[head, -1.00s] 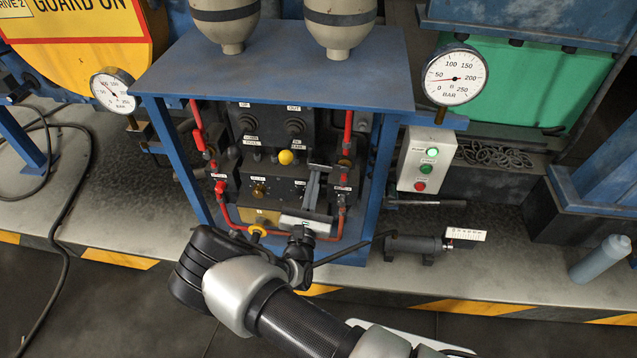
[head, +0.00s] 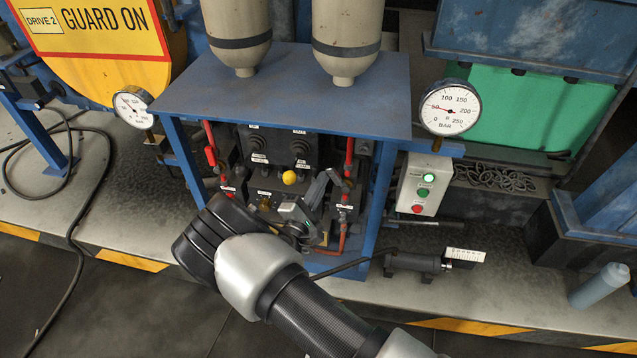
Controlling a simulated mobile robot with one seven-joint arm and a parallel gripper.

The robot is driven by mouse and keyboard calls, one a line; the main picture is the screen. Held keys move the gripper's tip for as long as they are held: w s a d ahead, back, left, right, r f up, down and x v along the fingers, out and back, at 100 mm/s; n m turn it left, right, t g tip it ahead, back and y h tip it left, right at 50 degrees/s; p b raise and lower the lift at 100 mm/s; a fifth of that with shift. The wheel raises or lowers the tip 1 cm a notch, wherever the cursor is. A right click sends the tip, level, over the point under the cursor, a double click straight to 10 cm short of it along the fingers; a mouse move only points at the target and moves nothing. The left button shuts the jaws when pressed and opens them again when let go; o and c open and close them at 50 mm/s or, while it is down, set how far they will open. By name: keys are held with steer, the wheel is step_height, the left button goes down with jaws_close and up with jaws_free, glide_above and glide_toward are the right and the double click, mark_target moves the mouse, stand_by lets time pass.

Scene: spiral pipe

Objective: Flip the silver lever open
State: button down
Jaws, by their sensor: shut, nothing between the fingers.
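A grey, silver-looking lever (head: 321,187) stands at a slant in the right half of the blue-framed valve panel, right of a yellow knob (head: 289,178). Its lower end is hidden behind my gripper and arm. My gripper (head: 299,222) is in front of the lower part of the panel, just below and left of the lever.
The blue frame's top (head: 290,90) overhangs the panel, with two beige tanks above. Red pipes (head: 348,160) flank the controls. A right gauge (head: 450,108) and a button box (head: 423,185) stand to the right.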

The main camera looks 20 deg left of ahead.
steer(key=d+m, duration=0.1)
steer(key=r+m+p, duration=0.1)
steer(key=m, duration=0.1)
steer(key=d+r+m+g, duration=0.1)
steer(key=m, duration=0.1)
steer(key=shift+w+d+r+h+p, duration=0.2)
steer(key=shift+d+h+p, duration=0.1)
steer(key=shift+p, duration=0.05)
steer(key=shift+d+r, duration=0.1)
steer(key=shift+d, duration=0.25)
steer(key=shift+w+d, duration=0.1)
steer(key=shift+d, duration=0.05)
steer(key=shift+a, duration=0.5)
glide_toward(334, 173)
steer(key=s+a, duration=0.2)
steer(key=a, duration=0.1)
steer(key=shift+s+a+r+b, duration=0.2)
steer(key=shift+s+b, duration=0.1)
steer(key=shift+b, duration=0.1)
steer(key=shift+d, duration=0.1)
